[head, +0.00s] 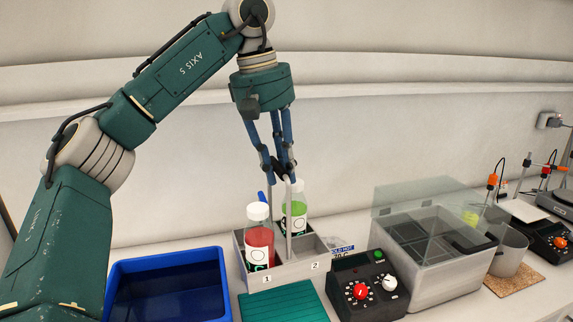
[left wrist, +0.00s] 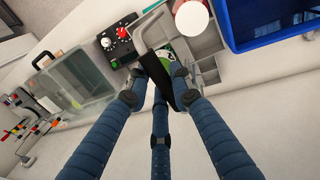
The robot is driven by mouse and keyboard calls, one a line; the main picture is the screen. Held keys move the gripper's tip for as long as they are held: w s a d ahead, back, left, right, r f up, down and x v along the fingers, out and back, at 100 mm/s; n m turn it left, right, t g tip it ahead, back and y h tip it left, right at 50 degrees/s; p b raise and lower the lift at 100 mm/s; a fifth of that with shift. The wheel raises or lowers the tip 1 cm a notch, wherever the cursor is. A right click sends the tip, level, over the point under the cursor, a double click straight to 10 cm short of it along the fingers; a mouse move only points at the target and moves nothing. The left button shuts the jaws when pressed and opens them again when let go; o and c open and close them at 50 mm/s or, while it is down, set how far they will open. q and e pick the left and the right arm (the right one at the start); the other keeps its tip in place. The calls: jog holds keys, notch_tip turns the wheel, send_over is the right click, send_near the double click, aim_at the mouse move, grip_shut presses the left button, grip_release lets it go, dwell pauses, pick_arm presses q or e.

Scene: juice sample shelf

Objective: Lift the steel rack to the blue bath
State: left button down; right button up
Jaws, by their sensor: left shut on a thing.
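The steel rack (head: 290,273) is a grey compartmented carrier with a tall upright handle (head: 289,225) and labels 1 and 2 on its front. It holds a white-capped red bottle (head: 259,240) and a white-capped green bottle (head: 294,207). My left gripper (head: 281,178) points down and is shut on the top of the handle. The blue bath (head: 165,262) is left of the rack, with dark blue inside. The left wrist view shows the rack (left wrist: 206,45) below the fingers and the bath (left wrist: 270,42) at top right. I cannot tell whether the rack's base touches the bench.
A teal ribbed mat (head: 284,303) lies in front of the rack. A black control box (head: 366,288) with red and white knobs stands close on the right. Beyond it are a clear-lidded grey bath (head: 436,272) and a grey beaker (head: 508,254). The wall is behind.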

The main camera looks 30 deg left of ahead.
pick_arm(q)
jog(key=s+a+f+p, duration=0.1)
jog(key=s+a+p, duration=0.2)
jog(key=s+a, duration=0.5)
jog(key=shift+s+a+f+p, duration=0.3)
jog(key=shift+s+f+p, duration=0.05)
jog(key=shift+p, duration=0.05)
dwell(0.5)
jog(key=shift+w+d, duration=0.1)
jog(key=shift+w, duration=0.05)
